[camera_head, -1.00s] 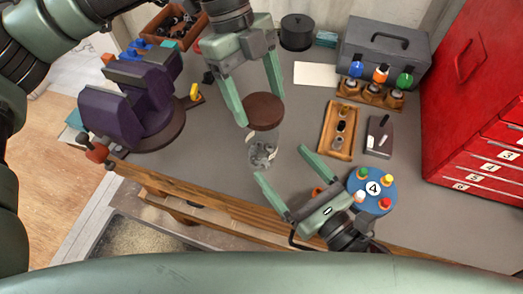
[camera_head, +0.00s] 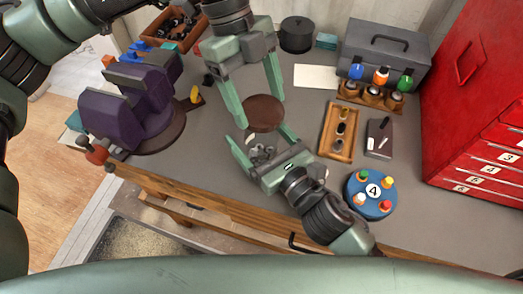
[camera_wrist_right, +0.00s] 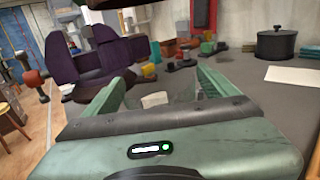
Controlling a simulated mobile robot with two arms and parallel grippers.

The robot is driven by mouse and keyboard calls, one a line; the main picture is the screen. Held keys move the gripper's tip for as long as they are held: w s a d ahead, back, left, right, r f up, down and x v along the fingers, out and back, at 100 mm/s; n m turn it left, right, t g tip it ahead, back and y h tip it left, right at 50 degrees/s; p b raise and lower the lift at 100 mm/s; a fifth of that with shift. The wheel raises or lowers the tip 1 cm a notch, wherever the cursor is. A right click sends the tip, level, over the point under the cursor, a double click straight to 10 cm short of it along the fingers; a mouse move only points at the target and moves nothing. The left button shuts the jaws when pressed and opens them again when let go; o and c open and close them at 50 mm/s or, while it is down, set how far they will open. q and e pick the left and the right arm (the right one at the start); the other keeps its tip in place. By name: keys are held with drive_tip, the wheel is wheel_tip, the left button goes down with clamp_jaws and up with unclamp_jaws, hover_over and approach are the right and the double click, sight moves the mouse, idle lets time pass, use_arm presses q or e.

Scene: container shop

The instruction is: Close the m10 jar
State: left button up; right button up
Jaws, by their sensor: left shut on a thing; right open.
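The clear glass jar (camera_head: 262,153) stands on the grey bench with small metal parts inside; in the right wrist view its pale label (camera_wrist_right: 154,99) shows between the fingers. My left gripper (camera_head: 260,108) is shut on the round brown lid (camera_head: 265,114), which it holds over the jar's mouth. I cannot tell whether lid and rim touch. My right gripper (camera_head: 258,139) is open, low at the jar, with one finger on each side; finger contact is unclear. The gripper partly hides the jar.
A purple vise (camera_head: 130,105) stands to the left. A wooden tray (camera_head: 339,131), a dark block (camera_head: 379,138) and a blue round stand (camera_head: 371,196) are to the right. A grey toolbox (camera_head: 385,53) and black pot (camera_head: 297,33) are behind. The bench's wooden front edge is close.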

drive_tip(key=shift+w+a, duration=0.3)
drive_tip(key=shift+w, duration=0.1)
clamp_jaws()
use_arm(q)
drive_tip(key=shift+f, duration=2.45)
drive_tip(key=shift+f, duration=0.1)
drive_tip(key=shift+f, duration=0.8)
drive_tip(key=shift+f, duration=0.35)
drive_tip(key=shift+f, duration=0.3)
use_arm(e)
drive_tip(key=shift+s, duration=0.1)
